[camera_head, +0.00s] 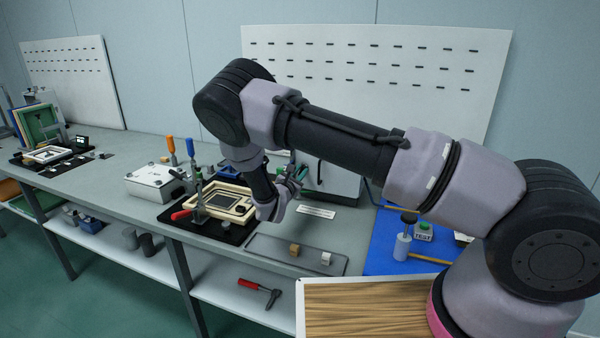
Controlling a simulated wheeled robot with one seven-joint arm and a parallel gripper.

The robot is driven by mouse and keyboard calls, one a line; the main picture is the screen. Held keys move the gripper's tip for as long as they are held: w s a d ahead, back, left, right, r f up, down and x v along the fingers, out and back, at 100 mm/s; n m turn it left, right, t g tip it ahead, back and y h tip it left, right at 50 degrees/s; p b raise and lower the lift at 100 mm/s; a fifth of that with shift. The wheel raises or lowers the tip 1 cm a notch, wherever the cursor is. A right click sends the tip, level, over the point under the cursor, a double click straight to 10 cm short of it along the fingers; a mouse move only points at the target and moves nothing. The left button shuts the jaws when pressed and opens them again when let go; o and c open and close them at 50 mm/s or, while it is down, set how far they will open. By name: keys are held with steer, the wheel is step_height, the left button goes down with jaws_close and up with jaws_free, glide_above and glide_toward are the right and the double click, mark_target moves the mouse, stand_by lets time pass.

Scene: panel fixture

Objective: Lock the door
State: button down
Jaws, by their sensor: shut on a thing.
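A grey box-like cabinet (343,184) stands at the back of the bench, behind my arm. Its front, which seems to be the door, has a dark upright handle (319,172). My gripper (299,175) is at the left edge of the cabinet front, left of the handle. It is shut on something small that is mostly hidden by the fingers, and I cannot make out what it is. My arm covers the top of the cabinet, and the lock cannot be told apart. I cannot tell whether the door is fully closed.
A black mat with a beige frame (228,201) and upright clamps (191,150) stands left of my gripper. A white box (155,182) lies further left. A grey tray (270,252) with small blocks is in front. A blue mat (385,252) with tools lies right.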

steer(key=m, duration=0.6)
steer(key=shift+d+m, duration=0.1)
steer(key=shift+m, duration=0.2)
steer(key=m, duration=0.3)
steer(key=shift+f, duration=0.1)
steer(key=shift+f+m, duration=0.1)
steer(key=shift+m, duration=1.8)
steer(key=c, duration=0.9)
jaws_free()
steer(key=shift+c, duration=0.2)
steer(key=v, duration=1.1)
